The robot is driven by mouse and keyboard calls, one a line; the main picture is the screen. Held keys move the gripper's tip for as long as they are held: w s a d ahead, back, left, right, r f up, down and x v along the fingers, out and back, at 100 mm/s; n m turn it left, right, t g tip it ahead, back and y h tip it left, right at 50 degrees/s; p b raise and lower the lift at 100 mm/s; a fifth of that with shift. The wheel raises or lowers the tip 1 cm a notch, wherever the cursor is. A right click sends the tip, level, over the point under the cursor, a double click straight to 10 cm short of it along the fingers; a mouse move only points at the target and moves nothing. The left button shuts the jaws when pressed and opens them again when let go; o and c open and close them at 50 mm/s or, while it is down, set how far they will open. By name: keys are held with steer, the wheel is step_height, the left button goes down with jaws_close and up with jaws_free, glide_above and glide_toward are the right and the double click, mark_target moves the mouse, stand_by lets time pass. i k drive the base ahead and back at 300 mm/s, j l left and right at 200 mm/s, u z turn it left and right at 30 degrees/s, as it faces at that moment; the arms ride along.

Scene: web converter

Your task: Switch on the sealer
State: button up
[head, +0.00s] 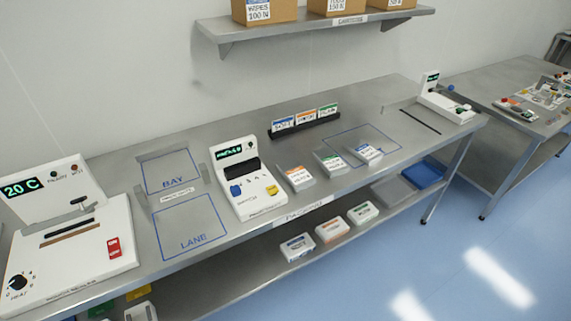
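The sealer (70,230) is the white machine at the left of the steel bench, with a sloped back panel. Its green display (21,188) reads 20 C, with two small indicator lamps to the right of it. A red rocker switch (114,247) sits at the right of its top face; which way it is tipped is too small to tell. A black HEAT knob (17,283) is at the front left corner. A dark slot with a lever (82,203) above it crosses the middle. My gripper is not in view.
Blue outlines marked BAY and LANE (190,228) lie bare right of the sealer. Beyond stand a second white device (243,180), several small labelled boxes (331,161), a card rack (304,122) and another machine (447,100). A wall shelf (310,29) holds cartons. Blue floor (420,260) is clear in front.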

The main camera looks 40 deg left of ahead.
mark_target(115, 252)
steer(key=i+j+u, duration=0.15)
steer(key=u, duration=0.35)
steer(key=i+j+u, duration=0.1)
steer(key=u, duration=0.35)
steer(key=i+u, duration=0.3)
steer(key=u, duration=0.2)
